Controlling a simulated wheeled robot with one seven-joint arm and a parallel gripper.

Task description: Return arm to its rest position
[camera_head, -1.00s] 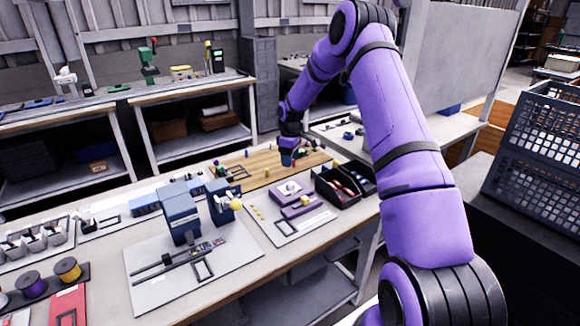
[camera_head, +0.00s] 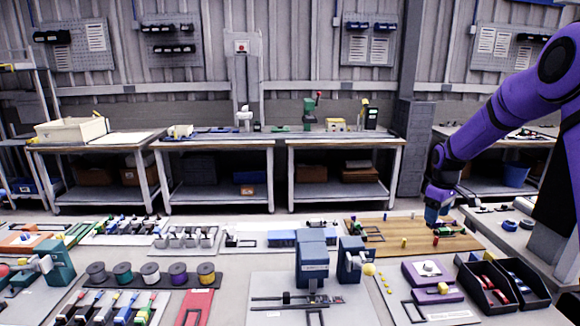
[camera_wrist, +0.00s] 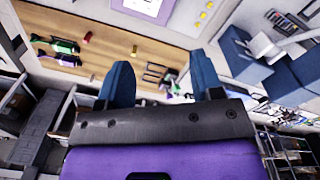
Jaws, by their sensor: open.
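My gripper (camera_head: 433,214) hangs fingers-down over the back part of the wooden board (camera_head: 462,242) at right of centre on the bench, with my purple arm reaching in from the right edge. In the wrist view my gripper (camera_wrist: 163,80) shows two blue fingers spread apart with nothing held between them. The wooden board (camera_wrist: 85,50) lies beyond the fingers there, with small coloured pieces and green-and-black items on it. The exact gap between fingertips and board cannot be told.
A blue two-part device (camera_head: 312,262) stands on a pale mat left of the board. Black bins (camera_head: 488,283) and a purple fixture (camera_head: 432,274) are in front of the board. Spools (camera_head: 150,272) and tool racks fill the left bench. Shelved tables (camera_head: 345,150) stand behind.

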